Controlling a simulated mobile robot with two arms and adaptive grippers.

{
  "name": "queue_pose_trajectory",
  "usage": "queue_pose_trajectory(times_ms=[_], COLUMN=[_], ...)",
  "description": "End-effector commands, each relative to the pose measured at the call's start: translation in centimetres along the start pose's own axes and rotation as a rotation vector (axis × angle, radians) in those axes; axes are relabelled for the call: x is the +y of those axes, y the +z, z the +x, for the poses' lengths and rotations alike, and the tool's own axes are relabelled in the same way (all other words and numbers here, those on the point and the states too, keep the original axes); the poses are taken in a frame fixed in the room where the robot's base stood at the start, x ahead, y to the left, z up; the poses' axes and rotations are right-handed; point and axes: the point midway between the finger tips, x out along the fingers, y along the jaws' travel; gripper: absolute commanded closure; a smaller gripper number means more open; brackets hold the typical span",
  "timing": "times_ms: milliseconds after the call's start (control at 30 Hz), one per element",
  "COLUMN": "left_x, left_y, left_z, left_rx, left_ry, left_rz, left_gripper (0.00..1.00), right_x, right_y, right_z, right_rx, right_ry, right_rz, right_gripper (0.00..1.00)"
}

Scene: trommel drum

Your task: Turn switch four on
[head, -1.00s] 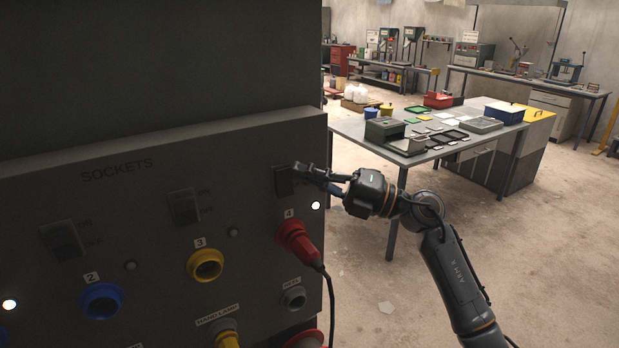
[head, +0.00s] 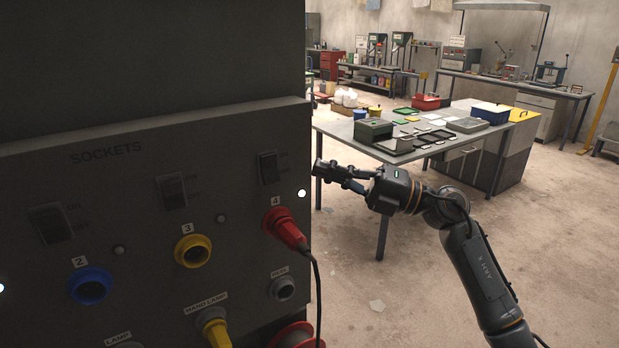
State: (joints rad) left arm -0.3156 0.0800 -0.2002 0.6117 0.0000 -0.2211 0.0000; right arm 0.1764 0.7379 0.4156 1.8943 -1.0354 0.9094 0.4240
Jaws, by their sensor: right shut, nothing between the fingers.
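Switch four (head: 269,168) is a dark rocker on the grey socket panel (head: 130,215), above the red socket labelled 4. A white lamp (head: 302,193) glows just to its lower right. A red plug (head: 286,230) with a black cable sits in socket four. My right gripper (head: 318,170) is shut and empty, to the right of the switch and apart from it, beside the panel's right edge. The switch is in plain view, with the upper part of the rocker looking darker. My left gripper is not in view.
Switches for sockets three (head: 173,191) and two (head: 51,224) lie to the left. The yellow socket (head: 193,250) and blue socket (head: 90,285) are below them. A workbench (head: 345,131) with boxes and trays stands behind my right arm. Open floor lies at right.

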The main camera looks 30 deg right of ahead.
Motion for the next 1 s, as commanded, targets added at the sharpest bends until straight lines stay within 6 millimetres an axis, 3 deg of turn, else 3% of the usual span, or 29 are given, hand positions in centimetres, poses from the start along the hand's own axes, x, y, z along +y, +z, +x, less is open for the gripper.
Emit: queue_pose_trajectory(times_ms=[33, 200, 333, 600, 1000], left_x=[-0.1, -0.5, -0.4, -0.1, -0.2], left_y=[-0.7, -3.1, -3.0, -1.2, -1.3], left_z=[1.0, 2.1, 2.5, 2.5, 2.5], left_rx=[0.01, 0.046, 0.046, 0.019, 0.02], left_ry=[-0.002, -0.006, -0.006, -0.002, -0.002], left_rz=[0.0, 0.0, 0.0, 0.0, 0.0], left_gripper=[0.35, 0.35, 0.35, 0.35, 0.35], right_x=[-0.3, 0.5, 1.0, 1.3, 1.2], right_y=[-0.1, 0.0, 0.1, 0.1, 0.2], right_z=[-1.1, -3.6, -4.7, -5.1, -5.1], right_rx=[0.0, 0.001, 0.001, 0.002, -0.001], right_ry=[-0.003, -0.003, -0.001, 0.0, 0.002], right_rz=[-0.003, -0.001, -0.001, 0.0, 0.004], right_gripper=[1.0, 1.0, 1.0, 1.0, 1.0])
